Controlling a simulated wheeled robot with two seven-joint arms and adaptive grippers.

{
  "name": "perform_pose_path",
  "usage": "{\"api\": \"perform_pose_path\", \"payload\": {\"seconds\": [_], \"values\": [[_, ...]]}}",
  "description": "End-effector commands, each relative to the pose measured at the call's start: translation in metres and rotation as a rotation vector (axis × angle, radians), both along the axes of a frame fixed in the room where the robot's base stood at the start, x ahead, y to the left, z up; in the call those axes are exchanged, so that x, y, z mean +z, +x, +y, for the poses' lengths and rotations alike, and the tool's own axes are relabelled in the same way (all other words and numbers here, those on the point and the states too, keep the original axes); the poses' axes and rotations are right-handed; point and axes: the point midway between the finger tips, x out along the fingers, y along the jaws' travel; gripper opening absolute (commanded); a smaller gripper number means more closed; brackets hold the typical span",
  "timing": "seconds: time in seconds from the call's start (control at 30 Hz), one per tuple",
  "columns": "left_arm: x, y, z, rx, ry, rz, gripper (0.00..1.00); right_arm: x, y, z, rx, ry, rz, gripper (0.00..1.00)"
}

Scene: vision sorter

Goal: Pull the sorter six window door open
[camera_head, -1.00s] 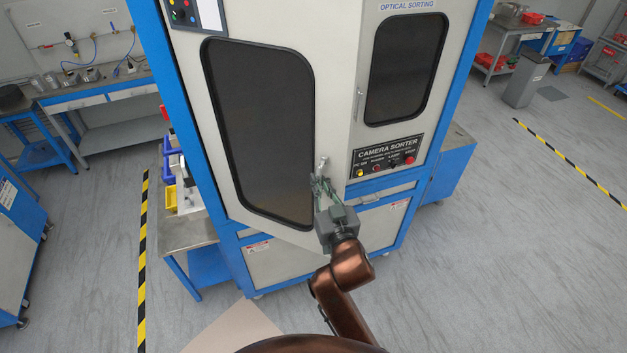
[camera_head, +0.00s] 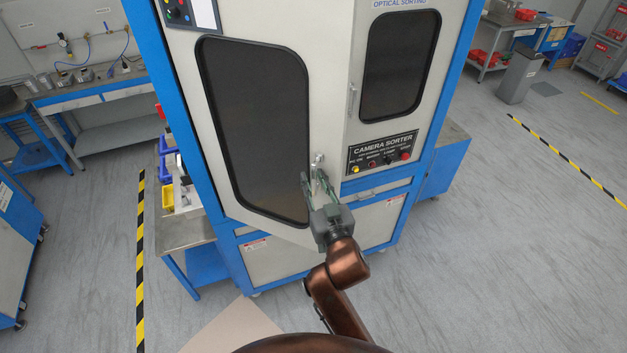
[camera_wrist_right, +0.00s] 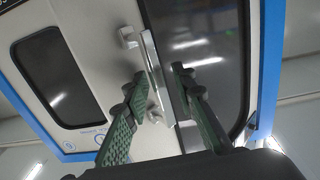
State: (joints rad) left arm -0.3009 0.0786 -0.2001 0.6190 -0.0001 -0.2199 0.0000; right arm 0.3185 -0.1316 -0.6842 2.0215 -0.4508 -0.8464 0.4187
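The sorter door (camera_head: 222,130) is a pale panel with a large dark window (camera_head: 258,120), on the left part of the sorter. Its small metal handle (camera_head: 318,160) is at its right edge, low down. In the right wrist view the handle (camera_wrist_right: 156,70) is a bar with mounts. My right gripper (camera_head: 316,184) is at the handle's lower end, fingers apart. In the right wrist view my right gripper's fingers (camera_wrist_right: 160,85) stand on either side of the bar, with gaps visible. My left gripper is not in view.
A side table (camera_head: 185,232) stands left of the sorter. The floor (camera_head: 500,250) at right is clear.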

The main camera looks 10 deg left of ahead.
Motion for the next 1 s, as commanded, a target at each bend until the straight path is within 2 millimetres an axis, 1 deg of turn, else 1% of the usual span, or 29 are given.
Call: {"api": "perform_pose_path", "payload": {"seconds": [0.17,0.27,0.5,0.6,0.7,0.83,1.0], "values": [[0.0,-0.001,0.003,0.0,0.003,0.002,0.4,0.0,-0.001,0.0,0.001,0.0,0.0,0.24],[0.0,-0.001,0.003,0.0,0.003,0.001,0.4,-0.001,-0.008,-0.003,0.001,0.0,0.001,0.24],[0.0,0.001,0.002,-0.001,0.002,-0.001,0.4,-0.001,-0.043,-0.02,0.001,0.002,0.001,0.24],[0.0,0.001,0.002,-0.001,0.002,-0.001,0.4,-0.001,-0.056,-0.026,0.001,0.0,0.0,0.24],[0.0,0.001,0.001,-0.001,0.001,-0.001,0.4,-0.001,-0.064,-0.029,0.001,0.0,0.001,0.24],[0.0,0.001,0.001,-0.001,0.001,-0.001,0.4,-0.001,-0.068,-0.031,0.001,0.0,0.001,0.24],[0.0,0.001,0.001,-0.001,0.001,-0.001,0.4,0.0,-0.068,-0.031,0.001,-0.001,0.0,0.24]]}}
